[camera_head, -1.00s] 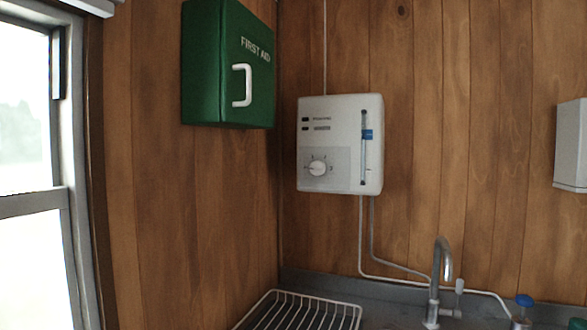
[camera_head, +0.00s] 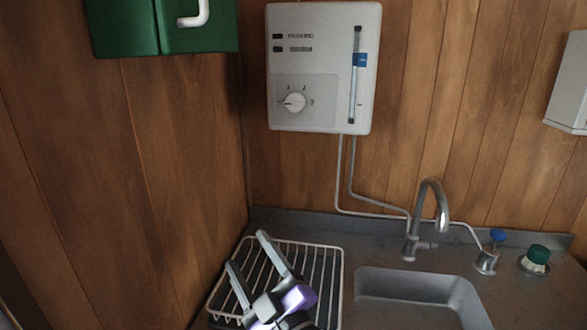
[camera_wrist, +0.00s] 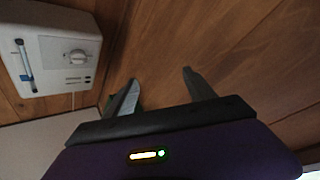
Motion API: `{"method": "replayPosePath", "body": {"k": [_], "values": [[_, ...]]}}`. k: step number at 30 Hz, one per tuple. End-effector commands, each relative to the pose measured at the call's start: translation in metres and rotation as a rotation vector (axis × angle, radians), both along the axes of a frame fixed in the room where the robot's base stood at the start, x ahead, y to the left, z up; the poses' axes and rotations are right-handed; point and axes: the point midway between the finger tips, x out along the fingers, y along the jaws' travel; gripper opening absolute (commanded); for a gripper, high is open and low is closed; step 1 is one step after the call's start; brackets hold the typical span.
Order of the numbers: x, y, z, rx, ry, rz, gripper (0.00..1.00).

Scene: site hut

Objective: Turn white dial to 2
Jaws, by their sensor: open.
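The white dial (camera_head: 294,103) is a round knob on the lower left of a white wall heater box (camera_head: 326,66). Marks 1, 2 and 3 are printed around it, and its pointer appears to face left, away from the 2. In the wrist view the dial (camera_wrist: 77,56) shows on the box at the upper left, seen upside down. My gripper (camera_head: 248,253) is open and empty, low over the dish rack, well below and a little left of the dial. In the wrist view its two fingers (camera_wrist: 160,88) stand apart with wood wall between them.
A wire dish rack (camera_head: 338,262) and a sink (camera_head: 420,287) with a curved tap (camera_head: 440,205) lie below. Two pipes run down from the box.

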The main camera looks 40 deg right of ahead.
Motion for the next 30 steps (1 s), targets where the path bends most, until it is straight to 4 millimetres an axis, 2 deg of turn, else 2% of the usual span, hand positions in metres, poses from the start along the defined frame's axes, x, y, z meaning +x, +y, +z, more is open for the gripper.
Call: {"method": "replayPosePath", "body": {"k": [1,5,9,15,18,20,24,30], "values": [[0.019,-0.007,0.028,-0.055,-0.012,-0.040,0.63],[0.058,-0.028,0.079,-0.220,0.003,-0.170,0.63],[0.092,-0.056,0.139,-0.396,0.054,-0.334,0.63],[0.123,-0.107,0.223,-0.664,0.243,-0.605,0.63],[0.127,-0.138,0.249,-0.819,0.435,-0.741,0.63],[0.125,-0.152,0.249,-0.908,0.566,-0.792,0.63],[0.117,-0.172,0.234,-1.063,0.805,-0.834,0.63],[0.113,-0.181,0.222,-1.162,0.933,-0.826,0.63]]}}
